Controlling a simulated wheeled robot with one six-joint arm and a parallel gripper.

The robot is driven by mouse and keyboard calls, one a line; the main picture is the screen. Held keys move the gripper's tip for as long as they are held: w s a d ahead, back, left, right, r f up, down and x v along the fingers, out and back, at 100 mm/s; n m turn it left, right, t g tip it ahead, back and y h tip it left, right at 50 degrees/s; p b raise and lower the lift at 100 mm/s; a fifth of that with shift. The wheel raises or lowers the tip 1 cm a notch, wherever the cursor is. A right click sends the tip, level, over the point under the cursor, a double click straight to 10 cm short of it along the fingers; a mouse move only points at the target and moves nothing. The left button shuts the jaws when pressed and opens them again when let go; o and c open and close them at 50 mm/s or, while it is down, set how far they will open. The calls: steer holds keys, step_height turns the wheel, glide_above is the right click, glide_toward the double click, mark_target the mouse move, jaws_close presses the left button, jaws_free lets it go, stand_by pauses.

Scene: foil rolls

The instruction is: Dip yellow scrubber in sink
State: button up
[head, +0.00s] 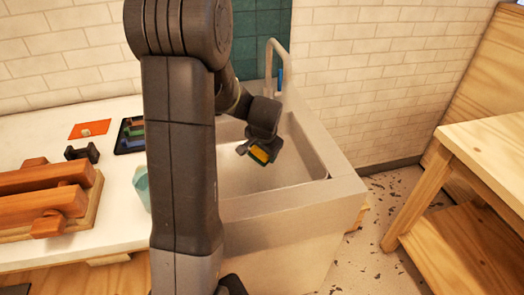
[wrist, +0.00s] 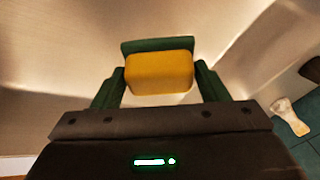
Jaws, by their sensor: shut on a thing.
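The yellow scrubber (head: 259,155) has a yellow body with a dark green layer. In the wrist view the scrubber (wrist: 159,73) sits between the two fingers. My gripper (head: 256,146) is shut on it and points down over the white sink basin (head: 300,165). In the wrist view my gripper (wrist: 160,85) has a finger on each side of the scrubber. The scrubber appears within the basin opening; whether it touches the basin cannot be told. My arm hides the left part of the sink.
A faucet (head: 274,58) with a blue part stands behind the basin. On the counter (head: 100,115) at left are a wooden clamp-like object (head: 45,200), a dark tray (head: 131,135), an orange sheet (head: 90,128) and a teal cup (head: 142,186). A wooden table (head: 490,150) stands right, across open floor.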

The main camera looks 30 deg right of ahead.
steer(key=shift+r, duration=0.1)
steer(key=shift+r+p, duration=3.2)
steer(key=shift+r, duration=1.55)
step_height(320, 180, up, 4)
steer(key=p, duration=0.2)
steer(key=shift+p, duration=0.3)
